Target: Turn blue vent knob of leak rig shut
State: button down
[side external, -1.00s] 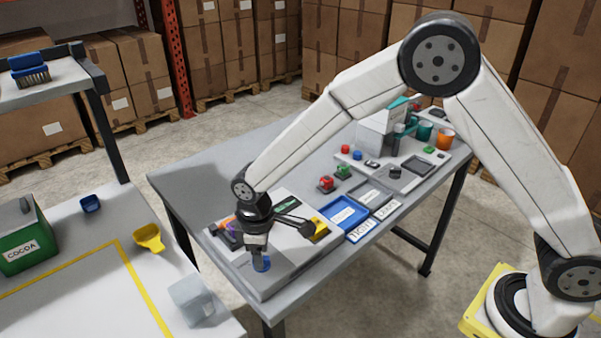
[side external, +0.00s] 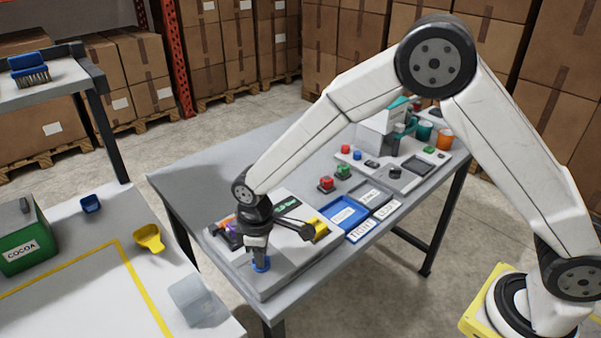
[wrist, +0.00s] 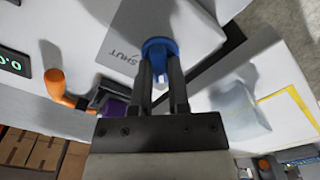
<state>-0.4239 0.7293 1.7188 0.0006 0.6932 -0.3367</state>
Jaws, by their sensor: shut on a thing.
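The blue vent knob (side external: 261,265) sits on the top of the grey leak rig (side external: 285,277), near its front left corner. In the wrist view the round blue knob (wrist: 160,46) lies at the fingertips, with the word SHUT printed on the panel beside it. My gripper (side external: 258,256) points down onto the knob, and in the wrist view its two fingers (wrist: 160,75) are closed on it. The fingers hide part of the knob, so its exact turn angle cannot be told.
An orange-handled part (wrist: 60,90) and a purple piece (wrist: 115,107) stand near my gripper on the rig. A side table with a yellow scoop (side external: 149,238) and a clear block (side external: 190,297) stands left.

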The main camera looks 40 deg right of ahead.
jog(key=shift+m, duration=0.3)
jog(key=m, duration=0.3)
jog(key=shift+m, duration=0.3)
jog(key=m, duration=0.4)
jog(key=shift+m, duration=0.3)
jog(key=m, duration=0.8)
jog(key=shift+m, duration=0.4)
jog(key=c, duration=0.6)
grip_release()
jog(key=shift+r, duration=0.1)
jog(key=shift+r, duration=3.85)
